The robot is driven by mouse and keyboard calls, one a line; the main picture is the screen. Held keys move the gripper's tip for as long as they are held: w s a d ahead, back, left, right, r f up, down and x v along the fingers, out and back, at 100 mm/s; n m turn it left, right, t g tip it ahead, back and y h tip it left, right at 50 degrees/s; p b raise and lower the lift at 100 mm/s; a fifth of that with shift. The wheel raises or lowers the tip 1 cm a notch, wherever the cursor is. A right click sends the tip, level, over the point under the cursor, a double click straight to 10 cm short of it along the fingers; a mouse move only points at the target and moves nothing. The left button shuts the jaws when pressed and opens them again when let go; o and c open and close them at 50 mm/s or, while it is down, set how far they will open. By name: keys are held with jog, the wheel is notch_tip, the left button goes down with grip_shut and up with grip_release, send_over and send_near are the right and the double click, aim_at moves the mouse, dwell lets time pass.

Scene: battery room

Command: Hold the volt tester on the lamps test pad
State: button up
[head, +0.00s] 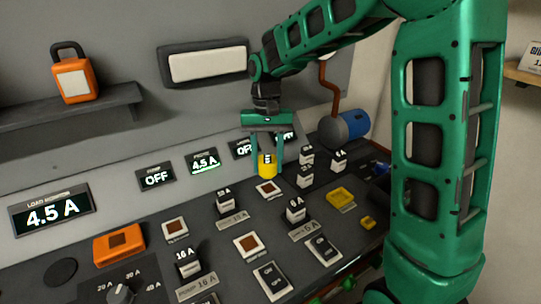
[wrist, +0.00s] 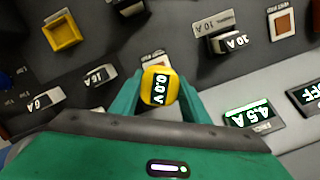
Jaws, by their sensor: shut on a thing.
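My gripper (head: 267,158) is shut on the yellow volt tester (head: 267,167) and holds it upright over the sloping panel. The tester also shows between the fingers in the wrist view (wrist: 159,88), with its small screen reading 0.0 V. A white-framed test pad with a brown centre (head: 268,189) lies just below the tester in the head view. In the wrist view the tester hides most of this pad (wrist: 156,60). I cannot tell whether they touch. The pad's label is too small to read, so I cannot tell which pad is the lamps one.
Other test pads (head: 174,229) (head: 249,244) lie nearer on the panel. Breaker switches stand around, one marked 6 A (head: 296,209). A lit display (head: 204,162) reads 4.5 A beside an OFF display (head: 157,177). A yellow tray (head: 340,196) and a blue cylinder (head: 354,124) are to the right.

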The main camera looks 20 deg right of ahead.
aim_at(268, 176)
jog(key=shift+s+f, duration=0.1)
jog(key=shift+f, duration=1.7)
jog(key=shift+f, duration=0.55)
dwell(0.7)
jog(key=shift+r, duration=0.15)
jog(key=shift+r, duration=3.45)
